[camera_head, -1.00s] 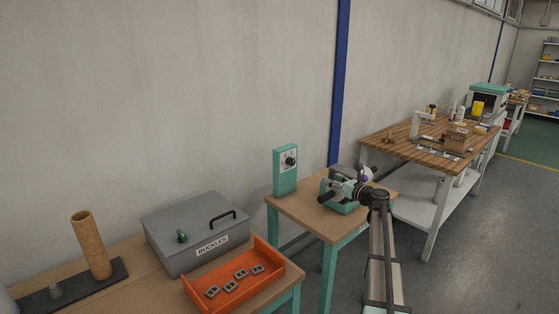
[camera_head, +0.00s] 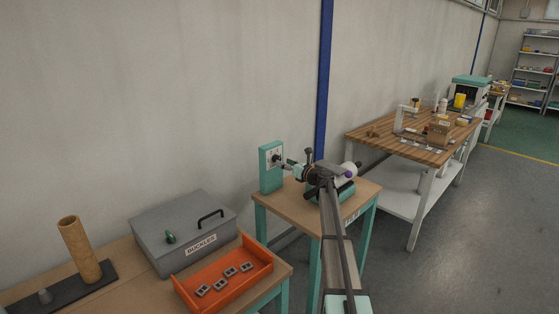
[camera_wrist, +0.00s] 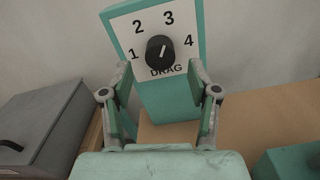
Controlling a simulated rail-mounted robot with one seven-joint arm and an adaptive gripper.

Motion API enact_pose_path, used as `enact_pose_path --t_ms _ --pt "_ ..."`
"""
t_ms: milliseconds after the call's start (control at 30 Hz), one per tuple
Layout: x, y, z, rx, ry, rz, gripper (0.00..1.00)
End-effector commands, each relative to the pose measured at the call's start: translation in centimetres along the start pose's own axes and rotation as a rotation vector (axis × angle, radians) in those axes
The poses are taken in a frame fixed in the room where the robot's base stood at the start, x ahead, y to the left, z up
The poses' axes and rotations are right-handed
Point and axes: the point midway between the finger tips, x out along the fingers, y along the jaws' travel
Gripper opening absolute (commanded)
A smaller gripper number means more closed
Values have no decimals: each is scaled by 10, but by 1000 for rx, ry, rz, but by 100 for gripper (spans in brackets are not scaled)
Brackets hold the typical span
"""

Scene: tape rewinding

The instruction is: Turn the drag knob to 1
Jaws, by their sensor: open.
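The drag knob (camera_wrist: 160,49) is black and round, on a white plate marked 1 to 4 above the word DRAG. Its white pointer line points up and slightly right, about toward 3. The plate is on the upright teal control box (camera_head: 270,170). My gripper (camera_wrist: 161,77) is open and empty in the wrist view, one finger to each side and just below the knob in the picture. In the head view my gripper (camera_head: 285,163) is in front of the box, close to the knob. Whether it touches the knob cannot be told.
The box stands on a small wooden table (camera_head: 272,198) beside a teal device (camera_head: 345,191), partly behind my arm. A grey BUCKLES box (camera_head: 165,225) and an orange tray (camera_head: 262,247) of buckles are to the left. The wall is close behind.

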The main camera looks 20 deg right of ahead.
Motion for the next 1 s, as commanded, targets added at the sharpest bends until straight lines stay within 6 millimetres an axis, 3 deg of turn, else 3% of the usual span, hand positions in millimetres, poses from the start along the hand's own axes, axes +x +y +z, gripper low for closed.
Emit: enact_pose_path --t_ms 100,233,667,833,1000 --pt "20 -1 1 0 0 0 61" --pt "32 -1 1 0 0 0 61" --pt "38 0 0 0 0 -1 61" --pt "38 0 0 0 0 -1 1" --pt "38 0 0 -1 0 -1 1"
